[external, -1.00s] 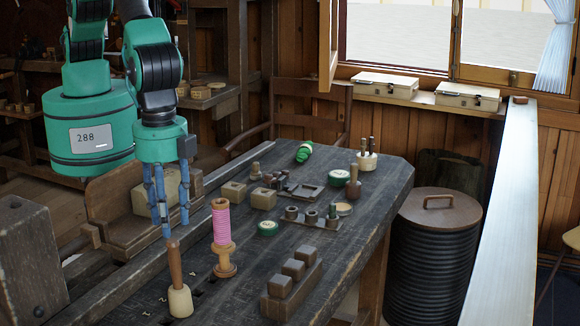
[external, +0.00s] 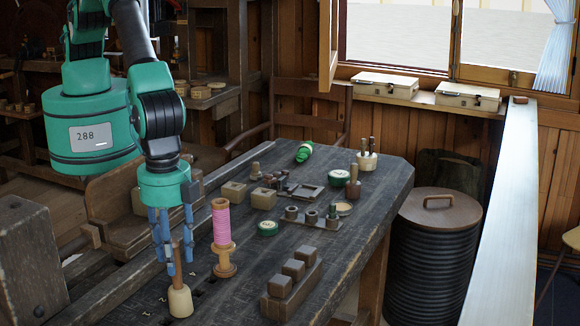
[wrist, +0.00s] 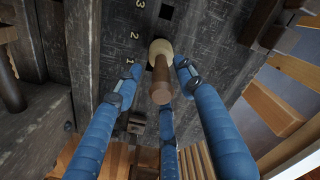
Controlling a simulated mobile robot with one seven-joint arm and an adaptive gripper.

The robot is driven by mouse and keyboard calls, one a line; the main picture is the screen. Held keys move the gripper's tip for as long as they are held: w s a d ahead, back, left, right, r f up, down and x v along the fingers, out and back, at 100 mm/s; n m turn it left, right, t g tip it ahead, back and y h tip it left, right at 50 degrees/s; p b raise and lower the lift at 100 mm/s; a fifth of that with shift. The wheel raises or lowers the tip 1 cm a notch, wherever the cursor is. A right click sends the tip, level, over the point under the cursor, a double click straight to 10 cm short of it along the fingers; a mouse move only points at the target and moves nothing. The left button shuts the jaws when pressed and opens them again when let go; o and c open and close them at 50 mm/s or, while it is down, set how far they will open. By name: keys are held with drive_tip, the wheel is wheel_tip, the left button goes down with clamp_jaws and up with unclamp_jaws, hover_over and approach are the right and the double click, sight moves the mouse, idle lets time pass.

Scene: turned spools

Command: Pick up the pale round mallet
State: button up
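The pale round mallet (external: 180,301) stands head down on the dark workbench near its front left edge, its brown handle (external: 177,262) pointing up. My gripper (external: 174,268) is above the head, with its blue fingers spread around the upper handle. In the wrist view, the handle (wrist: 161,82) points up between the fingers of my gripper (wrist: 158,75), and the pale head (wrist: 160,48) lies beyond. Gaps show between the fingers and the handle, so the gripper is open. Part of the handle is hidden by the fingers in the external view.
A spool with pink thread (external: 221,225) stands on the bench (external: 330,262) close to the right of my gripper. A block with several raised cubes (external: 292,278) lies farther right. Small wooden blocks, green tins and tools stand behind. A grey wooden post (external: 30,260) rises at left.

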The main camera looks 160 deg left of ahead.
sight(178, 289)
drive_tip(key=shift+a+f+p, duration=0.15)
drive_tip(key=shift+f+p, duration=0.2)
drive_tip(key=shift+f, duration=2.2)
clamp_jaws()
